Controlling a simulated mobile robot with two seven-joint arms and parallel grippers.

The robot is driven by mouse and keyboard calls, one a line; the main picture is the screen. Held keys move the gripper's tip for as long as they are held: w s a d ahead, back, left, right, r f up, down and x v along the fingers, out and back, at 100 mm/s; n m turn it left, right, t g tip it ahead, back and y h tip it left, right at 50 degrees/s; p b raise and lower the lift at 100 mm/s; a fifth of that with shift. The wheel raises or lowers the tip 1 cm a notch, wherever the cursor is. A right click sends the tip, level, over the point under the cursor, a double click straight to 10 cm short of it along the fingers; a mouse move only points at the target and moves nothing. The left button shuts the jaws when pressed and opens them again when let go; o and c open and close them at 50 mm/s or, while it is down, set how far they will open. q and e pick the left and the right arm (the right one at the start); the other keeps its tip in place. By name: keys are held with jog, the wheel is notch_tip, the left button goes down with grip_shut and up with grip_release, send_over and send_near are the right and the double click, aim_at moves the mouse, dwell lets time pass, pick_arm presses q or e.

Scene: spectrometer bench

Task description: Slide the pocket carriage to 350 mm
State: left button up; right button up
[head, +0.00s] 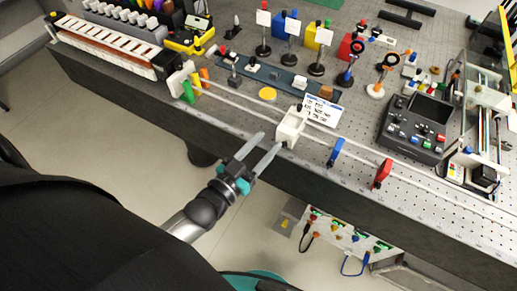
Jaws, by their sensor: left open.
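The pocket carriage (290,127), a white block with an open pocket, sits on a pale rail (352,146) along the bench's front edge. A white label card with printed lines (321,110) stands just behind it. Colored markers stand along the rail: green (188,91) and orange at the left, blue (336,152) and red (383,173) to the right of the carriage. My left gripper (262,150) is open, its two fingers pointing toward the carriage from the front left. I see nothing between the fingers. The right gripper does not show.
Behind the rail are a yellow disc (267,94) and several posts with white cards. A dark control box (415,127) stands at the right. A rack (115,47) fills the left end. Below the bench front is a panel with cables (340,236).

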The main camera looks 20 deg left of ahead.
pick_arm(q)
jog(key=shift+v, duration=1.05)
jog(key=shift+f, duration=0.1)
jog(key=s+a+f+g+y+b, duration=0.1)
jog(key=s+f+g+y+b, duration=0.3)
jog(key=f, duration=1.2)
jog(key=s+a+f+g+h+b, duration=0.15)
jog(key=s+f+g, duration=0.5)
jog(key=f, duration=1.05)
jog(key=s+f+g+y+b, duration=0.1)
jog(key=s+f+g+b, duration=0.1)
jog(key=s+f, duration=0.4)
jog(key=s+a+f+g+y+b, duration=0.1)
jog(key=s+f+g, duration=0.3)
jog(key=s, duration=1)
notch_tip(320, 180, down, 3)
jog(key=shift+f+b, duration=0.2)
jog(key=shift+b, duration=0.3)
